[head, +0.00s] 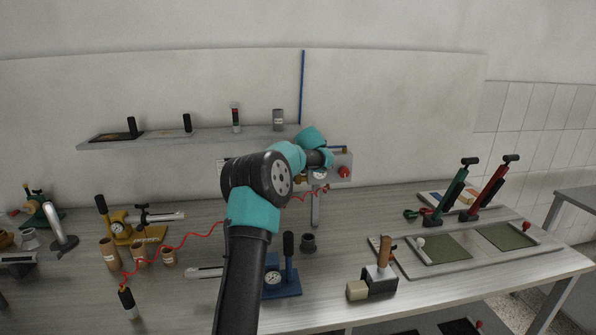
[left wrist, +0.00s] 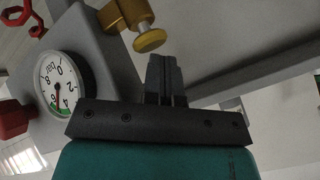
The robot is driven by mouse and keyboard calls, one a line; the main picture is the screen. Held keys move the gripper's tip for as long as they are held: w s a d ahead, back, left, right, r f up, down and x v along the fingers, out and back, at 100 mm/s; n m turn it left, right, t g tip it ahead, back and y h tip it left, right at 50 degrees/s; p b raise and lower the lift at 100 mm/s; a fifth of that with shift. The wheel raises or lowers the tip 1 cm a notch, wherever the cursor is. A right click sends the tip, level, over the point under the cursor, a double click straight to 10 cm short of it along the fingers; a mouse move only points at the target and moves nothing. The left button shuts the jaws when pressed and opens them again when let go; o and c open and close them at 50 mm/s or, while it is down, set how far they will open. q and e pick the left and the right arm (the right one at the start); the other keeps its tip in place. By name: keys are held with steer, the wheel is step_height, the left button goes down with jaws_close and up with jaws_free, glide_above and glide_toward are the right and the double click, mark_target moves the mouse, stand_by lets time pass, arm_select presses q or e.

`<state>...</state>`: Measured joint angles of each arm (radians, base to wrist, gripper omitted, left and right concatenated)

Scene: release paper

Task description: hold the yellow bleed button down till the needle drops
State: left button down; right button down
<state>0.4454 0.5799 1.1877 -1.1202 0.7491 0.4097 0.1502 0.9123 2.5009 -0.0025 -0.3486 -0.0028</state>
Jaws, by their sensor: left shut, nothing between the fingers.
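The yellow bleed button (left wrist: 150,41) is a round brass-yellow cap on a yellow fitting, in the left wrist view. My left gripper (left wrist: 164,62) is shut and empty, its tips just below and right of the button in that view; I cannot tell whether they touch. The round white gauge (left wrist: 61,84), marked in bar, is on the grey block to the left. Its needle points into the green band near 6. In the head view the block (head: 335,166) with the gauge (head: 320,174) is partly hidden by my left arm. My right gripper is not in view.
A red knob (head: 344,172) is on the block's right side. A red coiled line (head: 190,237) runs left across the table (head: 340,262). A blue-based pump with a gauge (head: 273,278) stands in front. Red and green pumps (head: 489,187) stand at right.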

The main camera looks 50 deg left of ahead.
arm_select(q)
steer(key=shift+f, duration=0.75)
steer(key=shift+s+f, duration=0.1)
steer(key=shift+s, duration=0.05)
stand_by(1.5)
stand_by(0.5)
steer(key=shift+a+r, duration=0.2)
steer(key=shift+r, duration=0.95)
steer(key=shift+d+r, duration=0.15)
steer(key=shift+r, duration=2.35)
